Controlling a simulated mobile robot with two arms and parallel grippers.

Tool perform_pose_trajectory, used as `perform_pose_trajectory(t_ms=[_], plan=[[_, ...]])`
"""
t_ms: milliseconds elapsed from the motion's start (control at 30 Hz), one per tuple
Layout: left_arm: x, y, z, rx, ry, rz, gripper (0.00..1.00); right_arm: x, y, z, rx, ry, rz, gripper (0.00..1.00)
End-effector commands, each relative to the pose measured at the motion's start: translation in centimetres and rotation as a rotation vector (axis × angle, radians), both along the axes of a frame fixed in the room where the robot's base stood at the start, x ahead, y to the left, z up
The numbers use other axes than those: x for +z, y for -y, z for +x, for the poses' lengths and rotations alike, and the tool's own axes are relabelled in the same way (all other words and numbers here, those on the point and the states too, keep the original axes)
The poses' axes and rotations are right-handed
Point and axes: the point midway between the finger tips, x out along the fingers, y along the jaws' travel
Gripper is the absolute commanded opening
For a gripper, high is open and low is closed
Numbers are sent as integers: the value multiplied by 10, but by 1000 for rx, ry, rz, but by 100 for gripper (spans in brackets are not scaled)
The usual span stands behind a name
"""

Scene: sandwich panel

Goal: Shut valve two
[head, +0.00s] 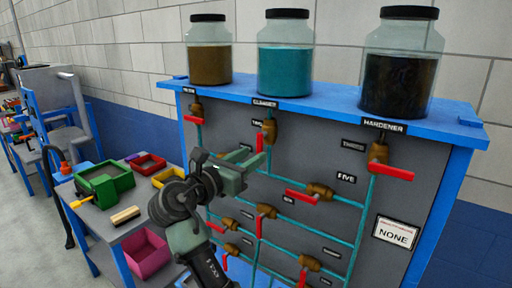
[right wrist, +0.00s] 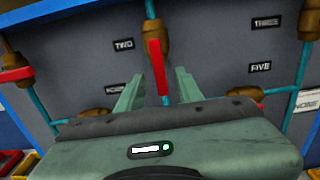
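Valve two is a brass valve (head: 269,131) under the cleaner jar, beside a label reading TWO (right wrist: 124,44). Its red handle (right wrist: 157,70) points down, in line with the vertical teal pipe. My right gripper (head: 246,159) is open in front of the panel, just below and left of that valve in the head view. In the right wrist view the gripper (right wrist: 158,92) has one finger on each side of the handle's lower part. I cannot tell whether either finger touches it. My left gripper is not in view.
The grey panel (head: 225,120) carries several other red-handled valves, including valve three (head: 379,152) at right and valve five (head: 318,190) below. Three jars stand on the blue shelf (head: 340,109). A sign (head: 396,232) reads NONE. A bench with bins (head: 104,184) stands at left.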

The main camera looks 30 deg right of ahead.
Motion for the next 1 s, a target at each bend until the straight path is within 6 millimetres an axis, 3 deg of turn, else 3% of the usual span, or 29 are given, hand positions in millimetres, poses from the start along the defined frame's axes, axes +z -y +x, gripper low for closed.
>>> perform_pose_trajectory(t_ms=[200, 533, 667, 700, 1000], plan=[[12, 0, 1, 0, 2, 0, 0, 1, 24, 10, 0, -1, 0, 36], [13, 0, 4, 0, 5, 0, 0, -1, 28, 12, 2, 0, 0, 36], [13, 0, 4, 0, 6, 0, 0, -1, 28, 12, 2, 0, 0, 3], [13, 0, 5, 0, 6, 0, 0, -1, 28, 12, 2, 0, 0, 0], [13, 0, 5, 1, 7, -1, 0, -1, 28, 12, 2, 1, 0, 0]])
